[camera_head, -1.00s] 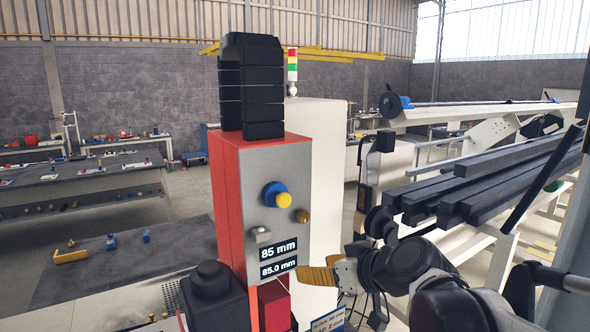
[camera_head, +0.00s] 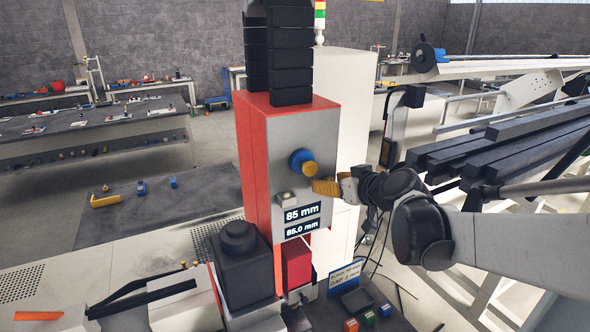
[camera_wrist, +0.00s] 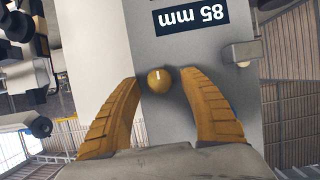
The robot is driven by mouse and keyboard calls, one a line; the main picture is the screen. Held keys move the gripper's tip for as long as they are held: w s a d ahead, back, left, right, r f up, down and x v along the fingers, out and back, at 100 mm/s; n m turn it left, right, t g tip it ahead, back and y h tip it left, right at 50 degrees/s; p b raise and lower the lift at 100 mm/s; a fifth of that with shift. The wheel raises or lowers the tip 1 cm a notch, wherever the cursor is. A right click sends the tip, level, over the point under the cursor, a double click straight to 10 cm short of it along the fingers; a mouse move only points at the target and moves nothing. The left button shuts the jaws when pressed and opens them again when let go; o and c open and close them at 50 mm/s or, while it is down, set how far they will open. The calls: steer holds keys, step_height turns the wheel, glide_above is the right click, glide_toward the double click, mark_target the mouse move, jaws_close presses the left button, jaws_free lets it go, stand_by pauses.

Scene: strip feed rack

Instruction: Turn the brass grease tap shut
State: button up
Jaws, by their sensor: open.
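The brass grease tap (camera_wrist: 160,81) is a small round brass knob with a short pale mark on the grey machine front. In the wrist view it sits between the fingertips of my gripper (camera_wrist: 159,77), with a small gap showing on each side. The yellow-orange fingers are open. In the head view my gripper (camera_head: 324,187) is at the right part of the grey panel (camera_head: 312,133), beside the blue and yellow knob, and it hides the brass tap.
The blue and yellow knob (camera_head: 303,162) is just above and left of my gripper. A small grey switch box (camera_head: 286,197) and the 85 mm displays (camera_head: 302,221) are below it. Dark bars (camera_head: 500,150) lie on a rack to the right.

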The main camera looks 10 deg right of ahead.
steer(key=shift+w+a+f, duration=0.15)
steer(key=shift+w+f, duration=0.05)
steer(key=shift+w, duration=0.25)
steer(key=shift+c, duration=0.5)
steer(key=shift+s, duration=0.1)
jaws_close()
